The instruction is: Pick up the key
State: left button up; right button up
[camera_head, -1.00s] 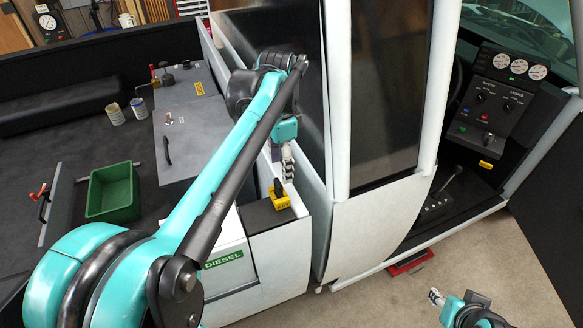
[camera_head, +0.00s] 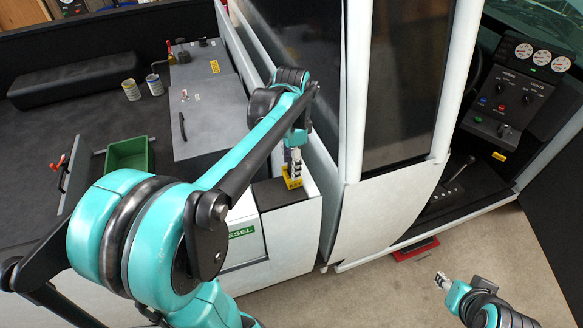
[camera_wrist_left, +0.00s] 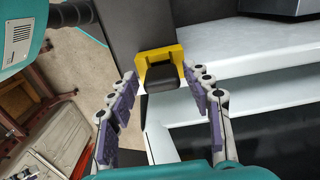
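The key is a black piece (camera_wrist_left: 165,77) in a yellow block (camera_wrist_left: 152,55) in the left wrist view. In the head view the yellow block (camera_head: 291,184) sits on the dark top of a white ledge, partly hidden by my left gripper. My left gripper (camera_head: 294,170) points down at it. In the left wrist view my left gripper (camera_wrist_left: 164,76) is open, with one finger on each side of the black key and a gap on both sides. My right gripper (camera_head: 440,281) is low at the right, over the floor and away from the key; its opening is unclear.
A tall white frame with a dark panel (camera_head: 405,70) stands just right of the ledge. A green bin (camera_head: 128,155), cans (camera_head: 131,90) and a grey box (camera_head: 205,120) are on the left. Gauges and a lever (camera_head: 460,172) are in the cab at right.

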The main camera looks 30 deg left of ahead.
pick_arm(q)
jog(key=shift+w, duration=0.2)
jog(key=c, duration=0.8)
jog(key=shift+o, duration=0.2)
jog(key=shift+s, duration=0.1)
